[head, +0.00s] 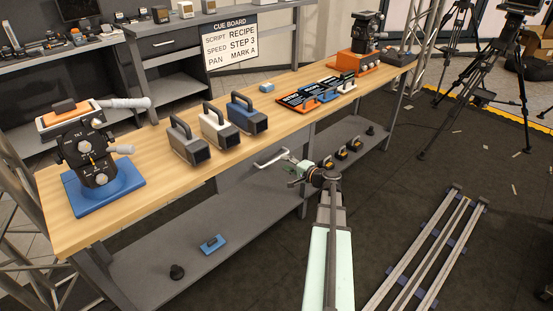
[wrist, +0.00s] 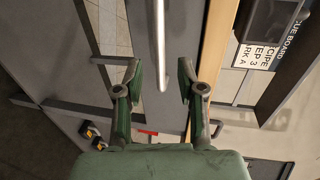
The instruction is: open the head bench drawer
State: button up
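The long wood-topped bench (head: 180,178) carries a grey drawer (head: 243,176) under its top edge, with a pale bar handle (head: 268,158). The drawer looks closed, though my gripper and the bench edge hide part of its front. My gripper (head: 290,165) is at the drawer's right end, close to the handle. In the wrist view the bright handle (wrist: 160,40) runs down between the two green fingers of my gripper (wrist: 159,75). The fingers stand open on either side of it, with visible gaps and no clear contact.
Camera heads on blue (head: 115,190) and orange (head: 358,65) bases, several box-shaped cameras and a cue board (head: 230,42) stand on or behind the bench. A lower shelf (head: 160,260) holds small parts. Rails (head: 425,250) lie on the floor at right; tripods stand beyond.

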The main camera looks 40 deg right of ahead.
aim_at(278, 159)
jog(key=x, duration=0.6)
jog(key=shift+w+f+p, duration=0.1)
jog(key=shift+w+p, duration=0.2)
grip_shut()
